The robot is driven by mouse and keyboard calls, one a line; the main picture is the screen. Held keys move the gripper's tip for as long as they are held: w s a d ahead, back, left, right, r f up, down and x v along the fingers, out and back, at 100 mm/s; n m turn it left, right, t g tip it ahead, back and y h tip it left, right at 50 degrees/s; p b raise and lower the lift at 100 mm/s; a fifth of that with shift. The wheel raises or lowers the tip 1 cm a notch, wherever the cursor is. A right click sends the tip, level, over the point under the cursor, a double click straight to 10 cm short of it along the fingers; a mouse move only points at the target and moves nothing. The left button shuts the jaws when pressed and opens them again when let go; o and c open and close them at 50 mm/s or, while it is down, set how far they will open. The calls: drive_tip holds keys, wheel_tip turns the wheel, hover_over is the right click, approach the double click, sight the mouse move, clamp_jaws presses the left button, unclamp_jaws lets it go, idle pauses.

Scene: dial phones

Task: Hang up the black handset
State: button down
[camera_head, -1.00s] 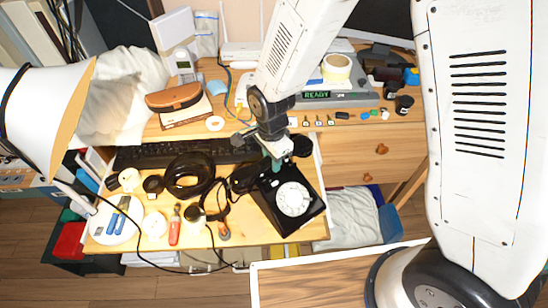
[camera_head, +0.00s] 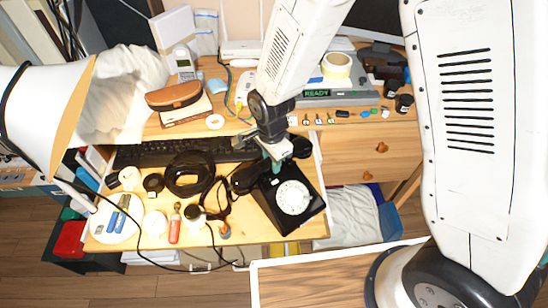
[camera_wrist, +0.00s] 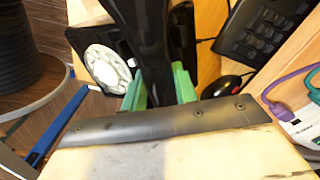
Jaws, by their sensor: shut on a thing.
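The black phone (camera_head: 268,205) with a white dial (camera_head: 293,197) sits at the right front of the wooden desk. My gripper (camera_head: 276,160) is at the phone's back edge, shut on the black handset (camera_head: 245,179). The handset lies crosswise behind the dial, one end showing left of my gripper and the other (camera_head: 302,147) right of it. In the wrist view, the handset (camera_wrist: 150,45) passes between my green fingertips (camera_wrist: 159,90), with the dial (camera_wrist: 107,67) to the left. I cannot tell whether the handset touches the cradle.
A black keyboard (camera_head: 150,153) lies behind the phone. A coiled black cable or headset (camera_head: 189,174) and a red-handled tool (camera_head: 174,228) lie left. A grey device reading READY (camera_head: 318,94) stands behind. A white lamp shade (camera_head: 40,120) is at far left.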

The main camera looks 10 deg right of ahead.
drive_tip(key=shift+f, duration=0.35)
drive_tip(key=c, duration=1)
unclamp_jaws()
wheel_tip(320, 180, up, 8)
drive_tip(key=shift+f, duration=0.1)
